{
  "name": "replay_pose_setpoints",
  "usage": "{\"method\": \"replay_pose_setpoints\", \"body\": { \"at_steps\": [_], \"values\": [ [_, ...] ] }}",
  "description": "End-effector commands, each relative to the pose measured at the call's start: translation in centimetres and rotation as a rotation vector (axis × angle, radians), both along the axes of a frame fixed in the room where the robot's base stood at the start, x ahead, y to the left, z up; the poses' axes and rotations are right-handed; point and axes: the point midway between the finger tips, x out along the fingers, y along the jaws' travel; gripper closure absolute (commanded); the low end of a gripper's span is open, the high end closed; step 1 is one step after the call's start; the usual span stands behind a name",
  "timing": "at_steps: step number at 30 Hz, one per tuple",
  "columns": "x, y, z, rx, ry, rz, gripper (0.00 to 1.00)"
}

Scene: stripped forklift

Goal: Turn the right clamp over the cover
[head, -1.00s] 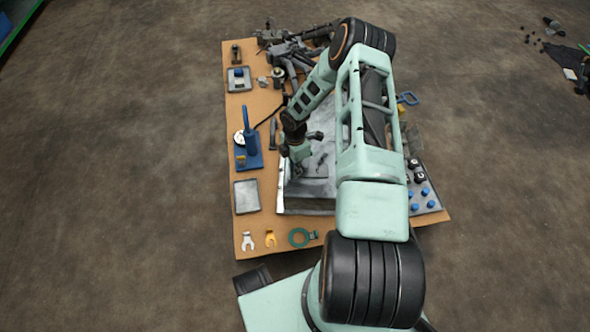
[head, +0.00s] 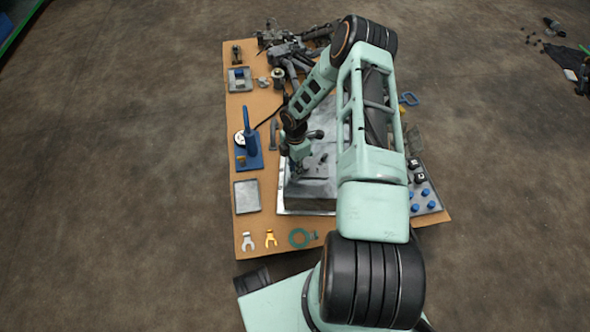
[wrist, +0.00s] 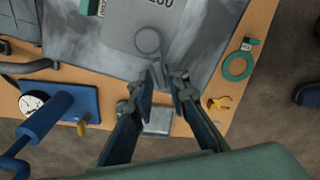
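The cover is a grey plate with dark printed figures (wrist: 125,32) in the wrist view. A grey lever with a round end (wrist: 148,42), which looks like the clamp, lies at the edge of the cover and points down toward my fingertips. My gripper (wrist: 164,82) has its two dark fingers apart, with the lever's lower end close to the fingertips. I cannot tell whether they touch it. In the head view my gripper (head: 297,168) is over the left part of the metal panel (head: 305,207), and my arm hides much of the panel and the cover.
A blue stand with a dial (wrist: 62,105) is at left in the wrist view. A grey tray (head: 247,196), an orange fork-shaped part (head: 270,239) and a green ring (head: 299,237) lie on the table (head: 256,120). A tray with blue caps (head: 428,203) is at right.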

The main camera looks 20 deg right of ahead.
Motion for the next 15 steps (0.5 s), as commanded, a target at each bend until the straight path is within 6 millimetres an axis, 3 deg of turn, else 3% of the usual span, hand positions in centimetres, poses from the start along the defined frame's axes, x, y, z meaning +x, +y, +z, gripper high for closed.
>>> {"method": "replay_pose_setpoints", "body": {
  "at_steps": [15],
  "values": [
    [0.1,0.0,9.2,-0.001,-0.004,0.000,0.85]
  ]
}}
